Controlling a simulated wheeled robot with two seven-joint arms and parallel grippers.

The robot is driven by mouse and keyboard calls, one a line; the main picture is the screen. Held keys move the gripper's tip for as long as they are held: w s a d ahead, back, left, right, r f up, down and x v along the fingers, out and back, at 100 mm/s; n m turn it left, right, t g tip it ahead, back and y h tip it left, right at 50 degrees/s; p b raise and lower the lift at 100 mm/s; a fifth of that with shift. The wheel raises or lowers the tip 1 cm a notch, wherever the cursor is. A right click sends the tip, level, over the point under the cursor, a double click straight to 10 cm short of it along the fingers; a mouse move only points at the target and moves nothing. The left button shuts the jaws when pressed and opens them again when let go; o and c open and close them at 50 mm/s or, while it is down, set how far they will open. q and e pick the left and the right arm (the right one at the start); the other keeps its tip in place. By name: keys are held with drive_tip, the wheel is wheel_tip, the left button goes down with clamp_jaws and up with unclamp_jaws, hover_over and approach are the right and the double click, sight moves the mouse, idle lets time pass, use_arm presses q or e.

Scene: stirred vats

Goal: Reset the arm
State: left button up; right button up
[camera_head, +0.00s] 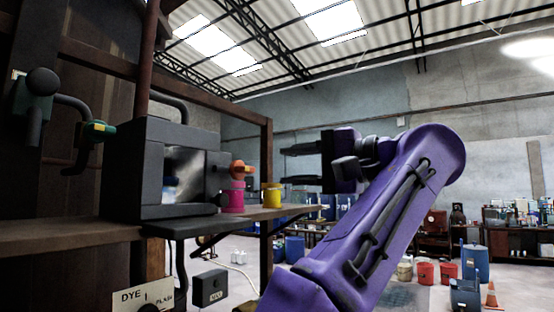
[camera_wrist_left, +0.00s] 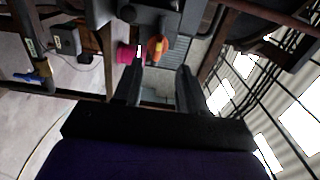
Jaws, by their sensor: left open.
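My left gripper (camera_head: 287,165) is at the end of the purple arm, right of the wooden shelf and its cups. Its two dark fingers point left and stand apart, with nothing visible between them. In the left wrist view, the two fingers of the left gripper (camera_wrist_left: 162,68) are also spread and empty. The pink cup and the orange piece appear beyond the fingertips there. My right gripper is in neither view.
A dark grey box machine (camera_head: 135,170) stands on the wooden shelf (camera_head: 80,236). A pink cup (camera_head: 233,200), an orange piece (camera_head: 241,168) and a yellow cup (camera_head: 272,196) are near its right side. A wooden post (camera_head: 267,150) rises nearby. Red buckets (camera_head: 447,271) stand on the floor.

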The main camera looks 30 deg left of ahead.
use_arm(q)
drive_tip(key=shift+d, duration=0.2)
drive_tip(key=shift+d, duration=0.15)
